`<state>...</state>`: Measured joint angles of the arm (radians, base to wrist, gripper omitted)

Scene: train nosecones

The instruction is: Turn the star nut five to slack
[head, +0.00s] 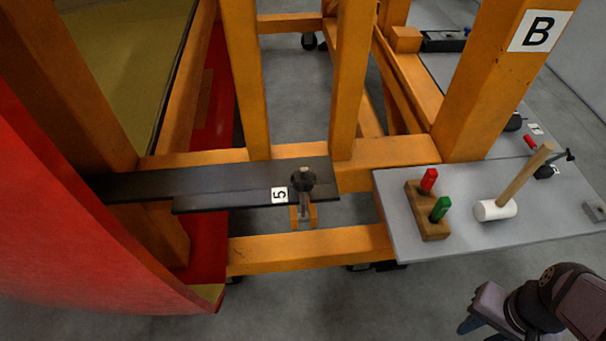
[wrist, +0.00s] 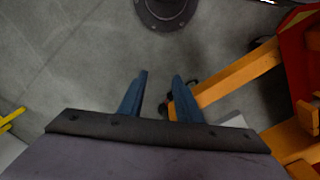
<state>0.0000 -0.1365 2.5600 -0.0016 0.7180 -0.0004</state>
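The star nut (head: 303,180) is a dark round knob on a bolt, standing at the right end of a black bar beside a white label reading 5 (head: 279,195). The black bar (head: 215,182) lies across the orange frame towards the red nosecone (head: 50,200). My gripper (head: 468,325) is at the lower right in the head view, well away from the star nut. In the wrist view my gripper (wrist: 158,95) has two blue fingers apart with nothing between them. The star nut does not show in the wrist view.
A grey shelf (head: 420,245) right of the nut holds a wooden block (head: 428,212) with red and green pegs and a white-headed mallet (head: 495,210). Orange posts (head: 352,80) rise behind the nut; an orange beam (head: 310,250) runs in front. Open floor lies at the bottom.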

